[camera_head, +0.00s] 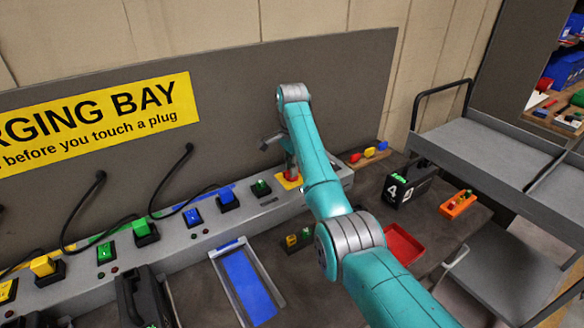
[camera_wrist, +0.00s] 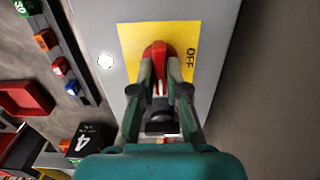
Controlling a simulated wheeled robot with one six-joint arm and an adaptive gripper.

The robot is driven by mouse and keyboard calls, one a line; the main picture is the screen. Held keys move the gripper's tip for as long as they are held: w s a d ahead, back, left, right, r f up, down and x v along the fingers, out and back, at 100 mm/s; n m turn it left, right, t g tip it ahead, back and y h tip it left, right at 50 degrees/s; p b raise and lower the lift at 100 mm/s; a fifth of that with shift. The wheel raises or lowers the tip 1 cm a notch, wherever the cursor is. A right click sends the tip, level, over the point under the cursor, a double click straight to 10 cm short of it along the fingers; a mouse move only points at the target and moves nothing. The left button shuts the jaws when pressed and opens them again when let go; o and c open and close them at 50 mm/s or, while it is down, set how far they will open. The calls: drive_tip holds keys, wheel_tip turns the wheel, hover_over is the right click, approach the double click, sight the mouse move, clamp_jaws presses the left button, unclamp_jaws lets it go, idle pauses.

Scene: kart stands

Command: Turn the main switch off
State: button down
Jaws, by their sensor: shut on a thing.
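The main switch has a red knob (camera_head: 291,177) on a yellow plate (camera_head: 282,184) at the right end of the grey charging ledge. In the wrist view the red knob (camera_wrist: 158,50) sits on the yellow plate (camera_wrist: 128,40), with the word OFF printed to its right. My gripper (camera_wrist: 160,78) is shut on the red knob, one finger on each side of it. In the head view my gripper (camera_head: 289,166) comes down onto the knob from above. The fingers hide part of the knob, so I cannot tell its exact turn.
The ledge carries blue, green and yellow plugs, such as a blue one (camera_head: 227,197), with black cables. A black case marked 4 (camera_head: 408,186), a red tray (camera_head: 403,245) and an orange block (camera_head: 458,203) lie to the right. A grey cart (camera_head: 480,150) stands beyond.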

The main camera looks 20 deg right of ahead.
drive_tip(key=shift+n, duration=0.3)
drive_tip(key=n, duration=1.3)
drive_tip(key=shift+n, duration=2.1)
drive_tip(key=c, duration=1.2)
unclamp_jaws()
